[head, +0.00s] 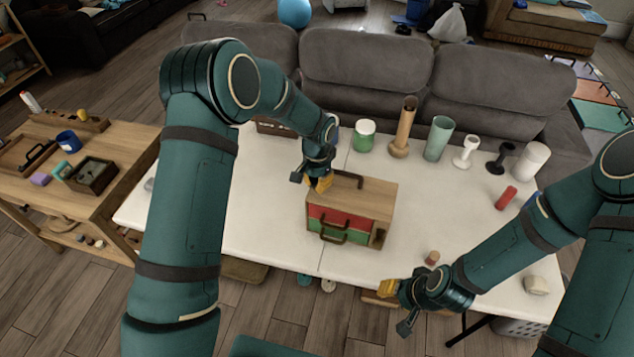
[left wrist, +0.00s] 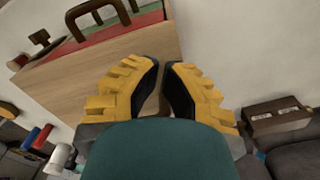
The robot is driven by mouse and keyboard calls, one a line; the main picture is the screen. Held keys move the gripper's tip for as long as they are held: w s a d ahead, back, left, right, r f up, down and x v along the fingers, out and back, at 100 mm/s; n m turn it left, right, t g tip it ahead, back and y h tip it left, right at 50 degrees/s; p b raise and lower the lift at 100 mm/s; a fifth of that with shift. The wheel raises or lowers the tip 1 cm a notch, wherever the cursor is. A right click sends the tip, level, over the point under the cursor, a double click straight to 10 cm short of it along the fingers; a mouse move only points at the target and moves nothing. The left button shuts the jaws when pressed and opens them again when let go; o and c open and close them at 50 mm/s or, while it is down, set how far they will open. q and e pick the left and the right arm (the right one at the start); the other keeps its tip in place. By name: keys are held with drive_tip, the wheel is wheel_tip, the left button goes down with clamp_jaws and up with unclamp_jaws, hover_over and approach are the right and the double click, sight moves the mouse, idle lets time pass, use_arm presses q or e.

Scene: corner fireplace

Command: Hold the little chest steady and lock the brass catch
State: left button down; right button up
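The little chest (head: 380,195) stands on the white table. It is a wooden box with red and green fronts, dark pulls and a dark handle on top. It also fills the upper left of the left wrist view (left wrist: 95,75). A small dark fitting (head: 378,238), perhaps the catch, shows at the right end of its front. My left gripper (head: 320,184) is at the chest's top left; in the wrist view its fingers (left wrist: 162,88) have a narrow gap, and a grip is unclear. My right gripper (head: 388,289) hangs by the table's front edge, apart from the chest; its fingertips are unclear.
A small wooden piece (head: 432,258) lies right of the chest. A green jar (head: 364,136), tall vases and other pieces line the back of the white table (head: 270,245). A red cylinder (head: 506,197) is at the right. The table left of the chest is mostly clear.

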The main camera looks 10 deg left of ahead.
use_arm(q)
drive_tip(key=shift+f+b, duration=1.1)
drive_tip(key=shift+f, duration=0.3)
idle(0.3)
drive_tip(key=shift+r, duration=0.15)
drive_tip(key=shift+r+p, duration=1.7)
drive_tip(key=shift+r, duration=1.25)
